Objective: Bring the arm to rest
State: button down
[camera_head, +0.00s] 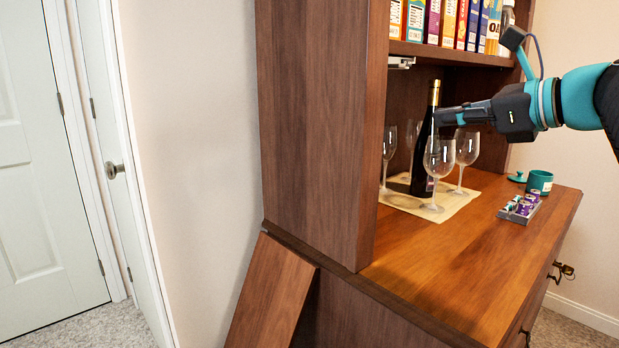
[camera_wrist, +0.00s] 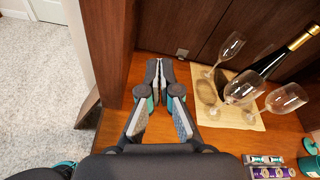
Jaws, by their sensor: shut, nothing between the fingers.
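My gripper (camera_head: 442,117) reaches in from the right over the hutch counter (camera_head: 460,265), fingers pointing left. In the head view it overlaps the dark wine bottle (camera_head: 421,162) and sits just above a wine glass (camera_head: 438,158). In the wrist view my gripper (camera_wrist: 158,68) has its fingertips together with nothing between them. There the bottle (camera_wrist: 268,66) and glasses (camera_wrist: 284,99) stand to the right, clear of the fingers. My arm is raised and stretched out, its far part cut off by the right edge of the head view.
Several glasses and the bottle stand on a beige mat (camera_head: 400,201). A small tray (camera_head: 513,217) of purple and teal items, a teal mug (camera_head: 540,181) and its lid (camera_head: 517,177) are to the right. Boxes (camera_head: 448,22) fill the shelf above. A wooden panel (camera_head: 270,295) leans on the hutch.

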jog(key=s+a+f+n+g+h, duration=0.1)
jog(key=s+a+f+n+g, duration=0.15)
jog(key=f, duration=0.35)
jog(key=s+a+f+n+g+h, duration=0.1)
jog(key=s+a+f+n+h, duration=0.2)
jog(key=f, duration=0.4)
jog(key=s+a+f+n+g, duration=0.1)
jog(key=s+a+f+n, duration=0.25)
jog(key=f+n, duration=0.2)
jog(key=s+f+n+g+h, duration=0.1)
jog(key=s+f+n+h, duration=0.1)
jog(key=s+f+n, duration=0.3)
jog(key=s+f+n+g+h, duration=0.1)
jog(key=s+f+n+h, duration=0.2)
jog(key=s+f+n, duration=0.3)
notch_tip(320, 180, down, 6)
jog(key=n, duration=0.3)
jog(key=shift+d+f, duration=0.25)
jog(key=shift+d, duration=0.05)
